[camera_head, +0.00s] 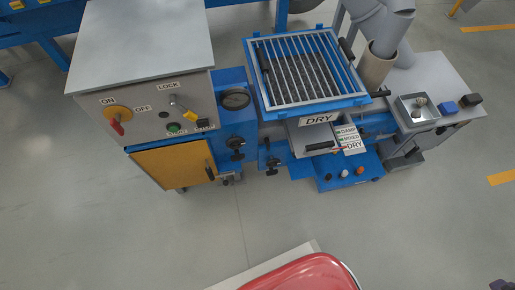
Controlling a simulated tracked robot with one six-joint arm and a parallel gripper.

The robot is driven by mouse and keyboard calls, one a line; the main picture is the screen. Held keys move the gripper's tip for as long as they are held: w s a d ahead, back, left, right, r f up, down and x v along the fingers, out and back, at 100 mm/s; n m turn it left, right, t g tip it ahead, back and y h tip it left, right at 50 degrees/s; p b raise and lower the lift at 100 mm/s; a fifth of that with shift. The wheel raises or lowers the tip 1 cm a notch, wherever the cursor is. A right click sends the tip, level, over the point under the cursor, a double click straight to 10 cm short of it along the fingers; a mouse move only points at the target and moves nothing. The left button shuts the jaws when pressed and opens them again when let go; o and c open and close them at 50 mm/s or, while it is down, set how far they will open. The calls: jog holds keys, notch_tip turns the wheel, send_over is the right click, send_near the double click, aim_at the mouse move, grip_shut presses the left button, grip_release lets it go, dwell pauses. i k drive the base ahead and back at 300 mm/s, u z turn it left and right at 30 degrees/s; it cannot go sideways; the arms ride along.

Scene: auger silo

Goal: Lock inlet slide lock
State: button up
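The inlet slide lock cannot be singled out with certainty. Below the barred hopper (304,72), marked DRY, a grey slide plate (312,134) shows a black handle (320,147). Beside it is a label plate (349,138) reading DAMP, MIXED and DRY, with a red pointer near DRY. Two black knobs, a left one (236,143) and a right one (271,165), sit on the blue frame left of the slide. My gripper is not in view.
The cabinet also has a red-handled ON/OFF switch (117,124), a green button (174,128) and an orange door (175,163). A gauge (235,98) sits beside it. A grey side table (440,85) stands right. The floor (420,220) in front is clear. Something red crosses the bottom edge.

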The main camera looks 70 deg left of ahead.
aim_at(267, 143)
jog(key=u, duration=0.05)
jog(key=k, duration=0.9)
jog(key=u, duration=2.5)
jog(key=i, duration=1)
